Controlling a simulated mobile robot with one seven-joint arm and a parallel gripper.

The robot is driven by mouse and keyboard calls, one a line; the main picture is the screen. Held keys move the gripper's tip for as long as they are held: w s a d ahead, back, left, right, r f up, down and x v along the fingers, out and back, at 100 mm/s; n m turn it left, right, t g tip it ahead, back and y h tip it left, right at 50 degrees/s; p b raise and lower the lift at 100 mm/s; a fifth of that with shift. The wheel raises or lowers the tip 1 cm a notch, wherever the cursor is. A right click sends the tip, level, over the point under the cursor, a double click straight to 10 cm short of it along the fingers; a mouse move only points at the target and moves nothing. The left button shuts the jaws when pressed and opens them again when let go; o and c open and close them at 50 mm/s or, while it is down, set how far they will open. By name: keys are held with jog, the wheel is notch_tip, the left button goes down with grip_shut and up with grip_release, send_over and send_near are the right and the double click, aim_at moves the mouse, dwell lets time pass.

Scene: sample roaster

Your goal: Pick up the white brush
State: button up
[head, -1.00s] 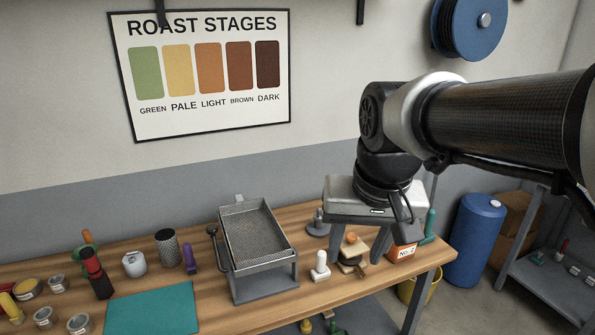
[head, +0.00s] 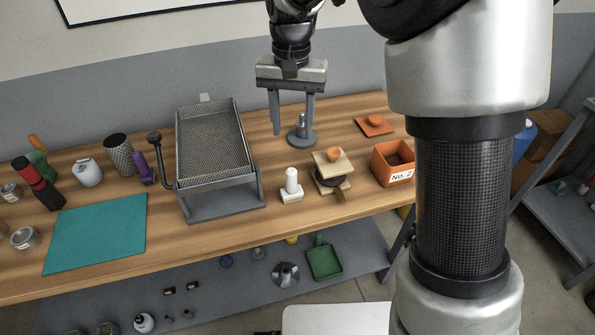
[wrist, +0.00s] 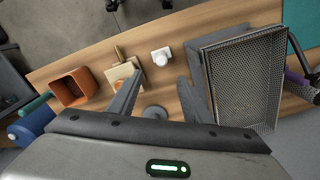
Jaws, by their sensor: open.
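The white brush (head: 291,185) stands on the wooden bench, right of the roasting tray's base, with its round handle pointing up from a block-shaped foot. It also shows in the wrist view (wrist: 161,57), beyond my fingertips. My gripper (head: 292,127) is open and empty, its fingers pointing down. In the head view it hangs at the back of the bench, behind the brush and apart from it, by a grey round-based stand (head: 302,137). In the wrist view my gripper (wrist: 158,92) has its two fingers spread wide.
The mesh roasting tray (head: 212,145) on its grey frame is close left of the brush. A wooden piece with an orange knob (head: 333,157) and the orange No. 2 bin (head: 392,165) are to the right. A teal mat (head: 97,232) lies left. Bench in front of the brush is clear.

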aim_at(291, 169)
notch_tip(291, 169, down, 12)
jog(key=shift+a+r+b, duration=0.1)
jog(key=shift+r+b, duration=0.05)
jog(key=shift+b, duration=0.45)
jog(key=shift+w+a+f, duration=0.1)
jog(key=shift+f, duration=1.35)
jog(key=shift+w+a+f, duration=0.1)
jog(key=shift+f, duration=1.3)
jog(key=c, duration=1.1)
